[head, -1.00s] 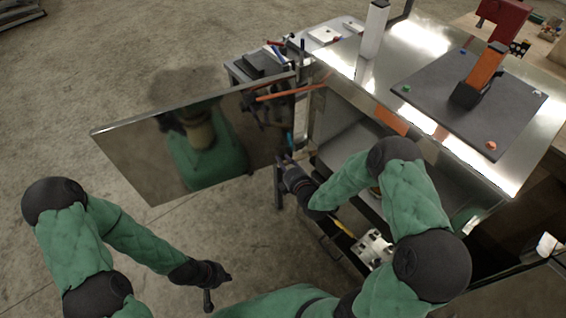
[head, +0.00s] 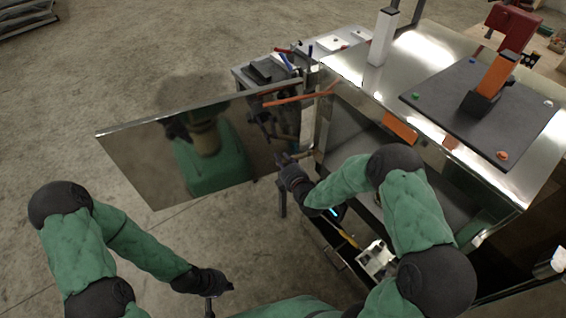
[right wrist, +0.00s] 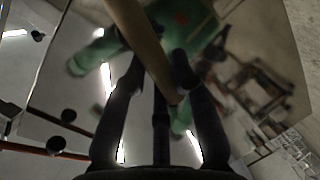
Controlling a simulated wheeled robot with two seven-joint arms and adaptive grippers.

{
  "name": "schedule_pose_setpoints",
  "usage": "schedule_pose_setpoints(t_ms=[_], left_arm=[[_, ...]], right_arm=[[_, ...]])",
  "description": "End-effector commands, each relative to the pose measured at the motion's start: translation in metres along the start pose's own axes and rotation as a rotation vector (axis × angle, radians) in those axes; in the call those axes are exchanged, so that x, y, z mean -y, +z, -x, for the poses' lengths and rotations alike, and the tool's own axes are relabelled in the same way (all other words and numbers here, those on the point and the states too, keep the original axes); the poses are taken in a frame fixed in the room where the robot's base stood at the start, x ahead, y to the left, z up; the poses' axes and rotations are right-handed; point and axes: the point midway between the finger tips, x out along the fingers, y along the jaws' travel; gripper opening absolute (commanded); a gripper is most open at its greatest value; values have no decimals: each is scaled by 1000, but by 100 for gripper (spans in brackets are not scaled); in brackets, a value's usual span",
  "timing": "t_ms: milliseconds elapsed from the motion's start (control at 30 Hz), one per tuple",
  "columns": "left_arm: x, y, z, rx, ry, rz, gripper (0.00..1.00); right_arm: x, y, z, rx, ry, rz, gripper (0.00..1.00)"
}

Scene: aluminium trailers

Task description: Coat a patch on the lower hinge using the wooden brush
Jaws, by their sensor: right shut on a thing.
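My right gripper (head: 283,161) is at the hinge side of the open, mirror-like metal door (head: 165,155), beside the trailer's front corner. In the right wrist view, its dark fingers (right wrist: 160,90) are shut on the wooden brush (right wrist: 138,42), whose tan handle slants between them. The bristles cannot be made out. The lower hinge cannot be picked out; the gripper and door edge crowd that area, so contact cannot be told. My left gripper (head: 210,300) hangs low at the front left, away from the door; its finger opening is unclear.
The aluminium trailer (head: 345,85) has a dark mat (head: 440,110) with an orange-handled tool on top. A cart (head: 262,75) with tools stands behind the door. An open drawer (head: 335,255) lies below my right arm. Floor left of the door is clear.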

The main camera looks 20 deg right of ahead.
Motion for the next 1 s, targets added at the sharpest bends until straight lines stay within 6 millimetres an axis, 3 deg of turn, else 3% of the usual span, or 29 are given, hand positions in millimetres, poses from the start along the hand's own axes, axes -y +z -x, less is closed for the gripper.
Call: schedule_pose_setpoints(t_ms=[600,1000], left_arm=[[-1,0,2,0,0,0,0],[-1,0,2,0,0,0,0]], right_arm=[[9,9,38,1,-4,-1,0],[10,4,39,-2,-3,-2,0]])
